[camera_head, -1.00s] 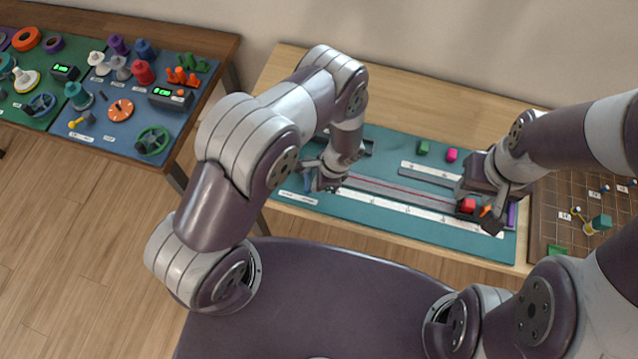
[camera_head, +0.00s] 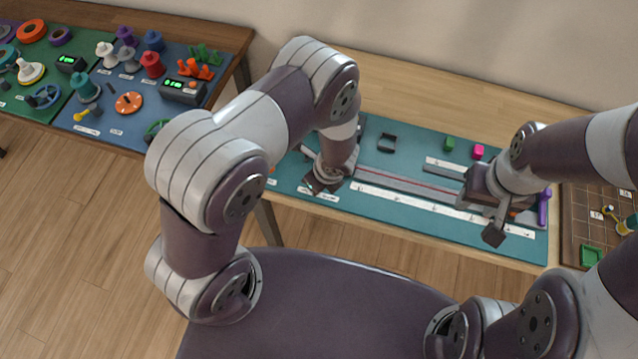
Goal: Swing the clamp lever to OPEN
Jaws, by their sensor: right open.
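The braiding board is a teal mat (camera_head: 400,215) on the wooden table, with a grey rail (camera_head: 405,183) carrying a thin red cord. Only a small orange part (camera_head: 513,212), possibly the clamp lever, shows beside my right gripper (camera_head: 499,218) at the rail's right end. The gripper hides most of the clamp there, so the lever's position and any contact cannot be told. My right gripper is open. A purple part (camera_head: 544,207) stands just right of it. My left gripper (camera_head: 320,184) is low over the mat's left part; its jaws are unclear.
A brown gridded board (camera_head: 590,215) is at the right. A side table (camera_head: 232,40) with several knobs stands at the left.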

